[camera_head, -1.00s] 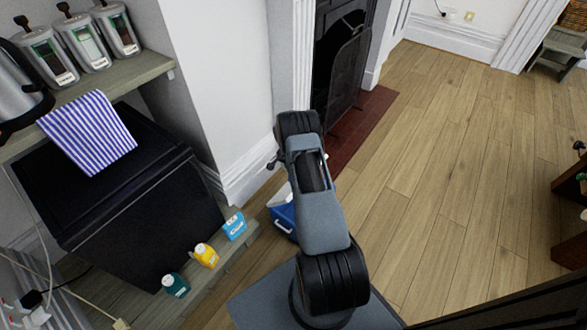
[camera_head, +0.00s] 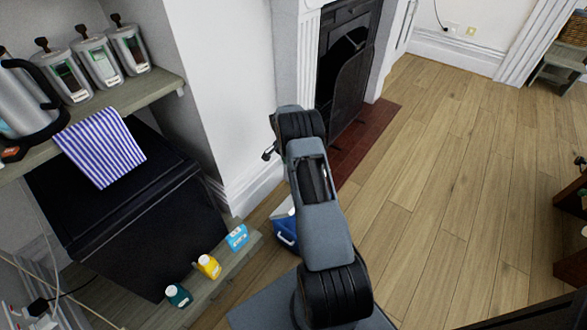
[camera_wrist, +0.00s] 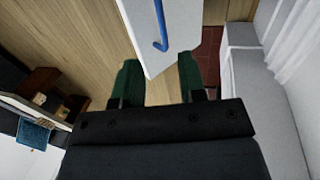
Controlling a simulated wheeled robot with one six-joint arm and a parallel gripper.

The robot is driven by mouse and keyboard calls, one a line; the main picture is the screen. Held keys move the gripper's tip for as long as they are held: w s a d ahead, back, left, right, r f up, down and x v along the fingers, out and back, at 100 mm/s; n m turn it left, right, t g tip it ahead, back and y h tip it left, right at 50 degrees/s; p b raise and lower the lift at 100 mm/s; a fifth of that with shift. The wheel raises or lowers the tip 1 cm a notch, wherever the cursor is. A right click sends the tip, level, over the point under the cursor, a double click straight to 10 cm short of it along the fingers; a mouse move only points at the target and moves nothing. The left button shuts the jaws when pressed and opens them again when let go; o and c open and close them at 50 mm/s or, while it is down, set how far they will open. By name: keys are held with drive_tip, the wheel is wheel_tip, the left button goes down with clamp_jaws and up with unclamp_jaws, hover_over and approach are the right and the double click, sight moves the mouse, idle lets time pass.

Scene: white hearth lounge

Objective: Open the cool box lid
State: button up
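The cool box (camera_head: 286,231), blue with a white top, stands on the floor beside the hearth in the head view. My arm hides much of it. In the wrist view, a white surface with a blue bar-like handle (camera_wrist: 162,30) shows beyond my fingertips; it looks like the cool box top. My gripper (camera_wrist: 160,72) is open, its two green fingers apart with the white surface's near end showing between them. I cannot tell whether they touch it. The head view does not show the fingers clearly. I cannot make out a gap at the lid.
A low shelf (camera_head: 205,290) with teal, yellow and blue containers is left of the cool box. A black cabinet (camera_head: 130,215) stands behind it, under a shelf with canisters. The fireplace (camera_head: 345,75) is beyond. Wooden floor (camera_head: 450,170) is clear to the right.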

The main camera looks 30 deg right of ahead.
drive_tip(key=shift+v, duration=1.15)
drive_tip(key=shift+c, duration=0.2)
